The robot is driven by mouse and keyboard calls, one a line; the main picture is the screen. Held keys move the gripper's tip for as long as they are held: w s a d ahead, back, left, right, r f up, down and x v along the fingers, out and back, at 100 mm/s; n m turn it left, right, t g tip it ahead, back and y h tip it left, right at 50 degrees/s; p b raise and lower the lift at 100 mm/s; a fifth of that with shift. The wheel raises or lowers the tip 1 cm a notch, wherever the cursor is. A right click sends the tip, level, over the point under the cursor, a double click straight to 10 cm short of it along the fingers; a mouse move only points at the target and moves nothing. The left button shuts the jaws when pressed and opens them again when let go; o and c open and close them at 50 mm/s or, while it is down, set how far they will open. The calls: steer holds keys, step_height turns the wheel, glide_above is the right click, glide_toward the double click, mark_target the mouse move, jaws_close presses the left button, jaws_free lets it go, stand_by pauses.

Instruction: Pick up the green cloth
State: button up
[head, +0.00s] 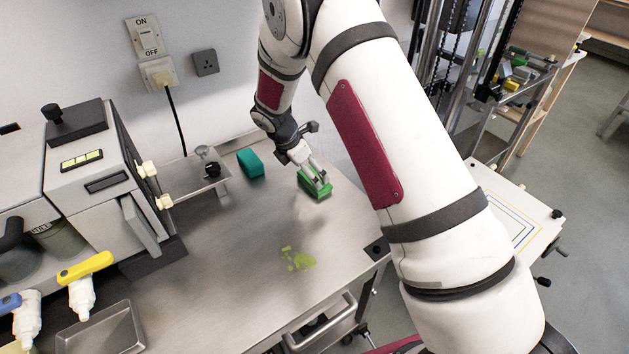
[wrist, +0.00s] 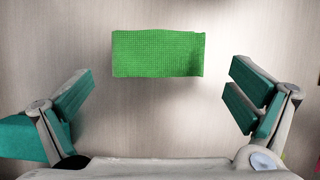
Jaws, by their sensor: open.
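The green cloth (head: 316,188) lies folded on the steel bench, toward its back right, in the head view. In the wrist view the bright green cloth (wrist: 158,54) is a flat, waffle-textured rectangle, top centre. My gripper (head: 317,177) is just over it in the head view and hides part of it. In the wrist view my gripper (wrist: 158,98) has its fingers spread wide, one on each side, with nothing between them touching the cloth. The cloth sits a little beyond the fingertips in that view.
A teal block (head: 250,163) stands left of the cloth; it also shows in the wrist view (wrist: 28,138) behind the left finger. A yellow-green spill (head: 300,260) marks the bench (head: 225,290).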

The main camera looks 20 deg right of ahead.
steer(key=shift+d+p+x, duration=0.15)
steer(key=shift+p+x, duration=0.2)
steer(key=shift+x, duration=0.95)
steer(key=shift+d+p+x, duration=0.15)
steer(key=shift+p+x, duration=0.15)
steer(key=shift+x, duration=1)
steer(key=shift+w+r, duration=0.15)
steer(key=c, duration=0.9)
